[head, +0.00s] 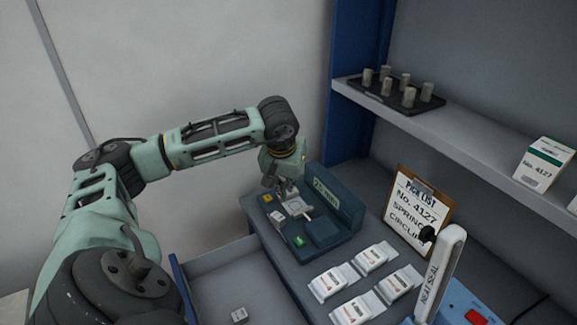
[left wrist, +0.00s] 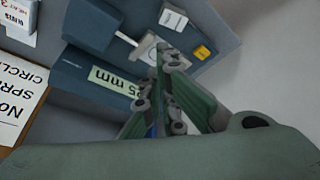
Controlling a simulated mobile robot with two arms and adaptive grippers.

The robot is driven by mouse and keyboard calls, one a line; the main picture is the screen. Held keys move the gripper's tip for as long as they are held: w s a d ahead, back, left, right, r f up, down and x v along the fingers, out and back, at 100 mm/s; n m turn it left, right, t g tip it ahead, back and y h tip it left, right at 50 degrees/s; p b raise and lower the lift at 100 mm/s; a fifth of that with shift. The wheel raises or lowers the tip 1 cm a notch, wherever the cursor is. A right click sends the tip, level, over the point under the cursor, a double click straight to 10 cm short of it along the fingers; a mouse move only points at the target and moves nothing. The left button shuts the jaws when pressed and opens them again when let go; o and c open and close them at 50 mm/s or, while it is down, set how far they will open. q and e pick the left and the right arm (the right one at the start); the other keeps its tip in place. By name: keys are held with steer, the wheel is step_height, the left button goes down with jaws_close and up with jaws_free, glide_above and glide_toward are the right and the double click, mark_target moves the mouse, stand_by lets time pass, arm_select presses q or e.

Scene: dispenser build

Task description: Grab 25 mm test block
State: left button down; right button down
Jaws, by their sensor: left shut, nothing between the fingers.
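A dark blue-grey fixture (head: 338,190) with a "25 mm" label stands on the bench in the head view. The label also shows in the left wrist view (left wrist: 118,82). On its low base are a yellow piece (head: 267,198), a pale plate (head: 298,207) and a green piece (head: 299,240). My left gripper (head: 286,191) points down just above the pale plate, shut and empty. In the left wrist view its fingers (left wrist: 160,75) cover part of the fixture. I cannot tell which piece is the 25 mm test block. My right gripper is not in view.
Several white packets (head: 372,256) lie right of the fixture. A pick-list clipboard (head: 418,212) leans behind them, near a white lever (head: 446,270). An open drawer (head: 215,285) holds a small pale block (head: 239,314). A shelf (head: 450,140) carries a black tray (head: 390,98) of grey cylinders.

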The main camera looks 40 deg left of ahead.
mark_target(278, 219)
arm_select(q)
steer(key=s+a+f+n+g+h+b, duration=0.25)
steer(key=a+n+b, duration=0.45)
steer(key=a+n, duration=0.55)
steer(key=shift+n+g+y, duration=0.25)
steer(key=shift+g+y, duration=0.1)
steer(key=f+p, duration=0.1)
steer(key=f, duration=0.5)
steer(key=d+f+p, duration=0.1)
steer(key=f, duration=0.2)
steer(key=shift+s+f+p, duration=0.1)
steer(key=shift+s+p, duration=0.2)
steer(key=shift+p, duration=0.05)
steer(key=shift+w+d+p, duration=0.15)
steer(key=shift+d+p, duration=0.55)
steer(key=shift+d, duration=1.1)
steer(key=shift+w+d, duration=0.15)
steer(key=shift+d, duration=1)
